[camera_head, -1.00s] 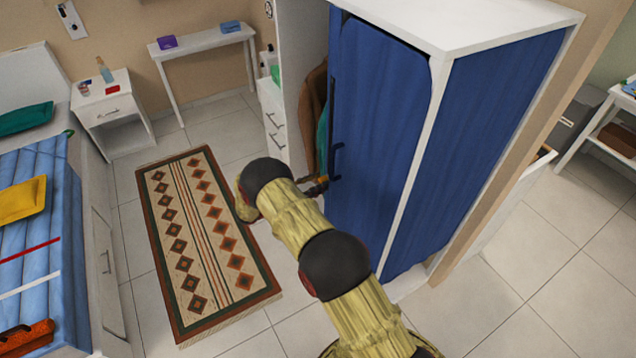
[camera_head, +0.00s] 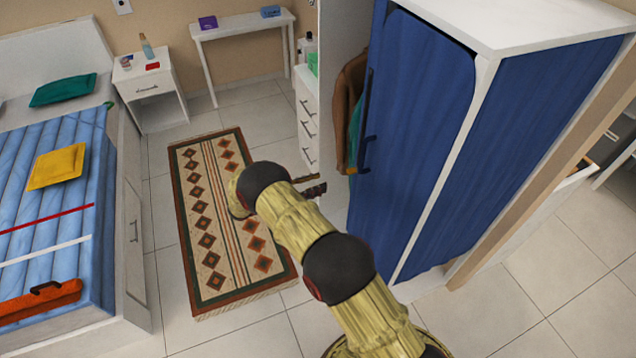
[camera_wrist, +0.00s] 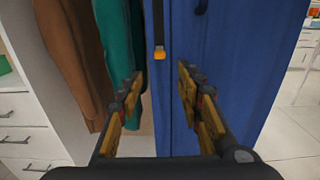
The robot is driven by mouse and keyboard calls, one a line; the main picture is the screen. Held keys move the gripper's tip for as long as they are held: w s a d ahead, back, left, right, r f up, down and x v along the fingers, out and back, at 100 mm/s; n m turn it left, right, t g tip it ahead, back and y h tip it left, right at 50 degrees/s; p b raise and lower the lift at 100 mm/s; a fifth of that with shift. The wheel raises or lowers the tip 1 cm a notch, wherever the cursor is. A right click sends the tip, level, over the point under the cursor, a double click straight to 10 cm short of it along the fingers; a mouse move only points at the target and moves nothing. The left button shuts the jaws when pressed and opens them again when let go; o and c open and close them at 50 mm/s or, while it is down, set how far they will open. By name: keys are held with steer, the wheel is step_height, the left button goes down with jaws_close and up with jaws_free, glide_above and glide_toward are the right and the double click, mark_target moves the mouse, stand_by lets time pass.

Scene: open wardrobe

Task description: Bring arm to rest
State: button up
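My arm reaches out over the floor in the head view, beside the wardrobe (camera_head: 415,120) with its blue door. My gripper (camera_head: 318,185) is at the arm's far end, left of the door's dark handle (camera_head: 367,154). In the wrist view my gripper (camera_wrist: 160,95) has its two yellow-padded fingers spread apart with nothing between them. The blue door (camera_wrist: 225,80) stands in front, and a dark strip with a yellow end (camera_wrist: 159,52) hangs down ahead. Brown clothing (camera_wrist: 72,55) and a green garment (camera_wrist: 118,45) hang in the wardrobe's open part at left.
A patterned rug (camera_head: 230,220) lies on the floor under my arm. A bed (camera_head: 60,200) stands at left, a nightstand (camera_head: 150,90) and narrow table (camera_head: 240,25) at the back. White drawers (camera_head: 306,120) stand beside the wardrobe opening. Tiled floor is clear at lower right.

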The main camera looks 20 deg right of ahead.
stand_by(0.3)
steer(key=s+f+m+g+y, duration=0.2)
steer(key=s+f+y, duration=0.1)
steer(key=s+f, duration=0.45)
steer(key=s+a+r+m+g+y, duration=0.1)
steer(key=s+r+m+g+y, duration=0.15)
steer(key=s, duration=0.25)
steer(key=s+a+r+m+t+y+b, duration=0.1)
steer(key=s+a+r+m+t+y, duration=0.1)
steer(key=s+r, duration=0.6)
steer(key=s+a+r+m+t+y+b, duration=0.1)
steer(key=s+r+m+t+y, duration=0.3)
steer(key=s+r, duration=0.5)
steer(key=s+a+r+m+t+y+b, duration=0.2)
steer(key=s+r+m+y, duration=0.4)
steer(key=r, duration=1.1)
steer(key=shift+s+a+r+m+t, duration=0.35)
steer(key=shift+s+a+m+t, duration=0.35)
steer(key=shift+s+m, duration=0.35)
steer(key=shift+s+y, duration=0.1)
steer(key=shift+y, duration=0.15)
steer(key=shift+c, duration=0.6)
